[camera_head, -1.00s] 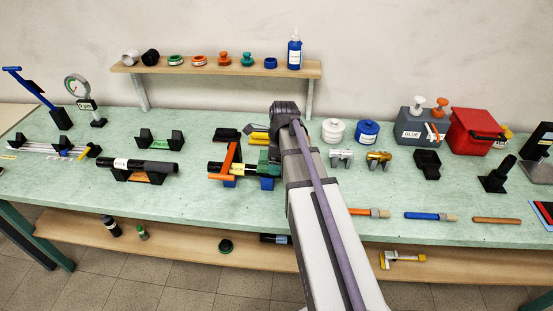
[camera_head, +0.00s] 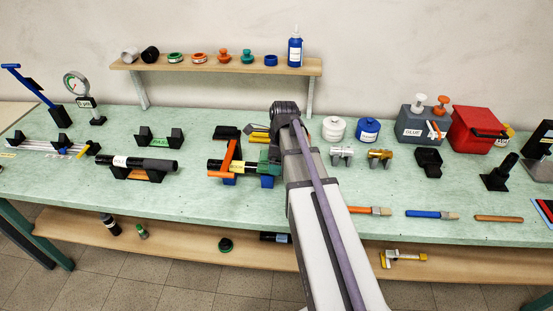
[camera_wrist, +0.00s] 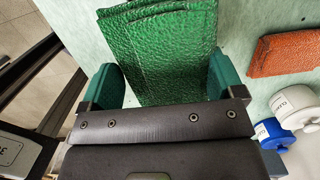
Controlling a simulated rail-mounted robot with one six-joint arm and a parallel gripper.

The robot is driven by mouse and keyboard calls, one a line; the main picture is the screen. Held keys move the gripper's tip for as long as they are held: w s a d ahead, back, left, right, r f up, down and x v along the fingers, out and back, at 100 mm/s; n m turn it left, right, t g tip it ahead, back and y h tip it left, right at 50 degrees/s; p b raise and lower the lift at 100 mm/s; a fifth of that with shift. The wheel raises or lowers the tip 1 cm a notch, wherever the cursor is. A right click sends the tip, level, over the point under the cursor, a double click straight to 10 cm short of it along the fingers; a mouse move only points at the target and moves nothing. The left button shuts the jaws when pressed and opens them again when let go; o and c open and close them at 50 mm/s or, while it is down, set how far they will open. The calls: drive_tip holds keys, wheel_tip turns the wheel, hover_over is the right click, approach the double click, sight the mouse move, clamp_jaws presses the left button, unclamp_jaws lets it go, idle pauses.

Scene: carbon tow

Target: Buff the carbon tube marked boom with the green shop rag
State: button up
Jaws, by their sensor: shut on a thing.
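The green shop rag (camera_wrist: 165,60) is a folded, textured cloth between the two teal fingers of my gripper (camera_wrist: 165,85) in the wrist view. My gripper is shut on it. In the head view, my gripper (camera_head: 269,160) is at the right end of a black tube with a yellow label (camera_head: 237,168), in a holder with an orange clamp and blue feet. My arm hides part of this area, and contact between rag and tube cannot be told. Another black tube with a white label (camera_head: 138,163) rests in a black cradle to the left. I cannot read either label surely.
An orange cloth-like piece (camera_wrist: 285,52) lies right of the rag in the wrist view. White (camera_head: 333,129) and blue (camera_head: 367,131) jars stand right of my arm. An upper shelf (camera_head: 215,67) holds small parts and a blue bottle. Several tools line the bench front.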

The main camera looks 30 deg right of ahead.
drive_tip(key=o, duration=0.6)
drive_tip(key=shift+r+p, duration=0.4)
drive_tip(key=shift+c, duration=0.2)
drive_tip(key=c, duration=0.6)
drive_tip(key=shift+o, duration=0.2)
drive_tip(key=shift+s+d, duration=0.1)
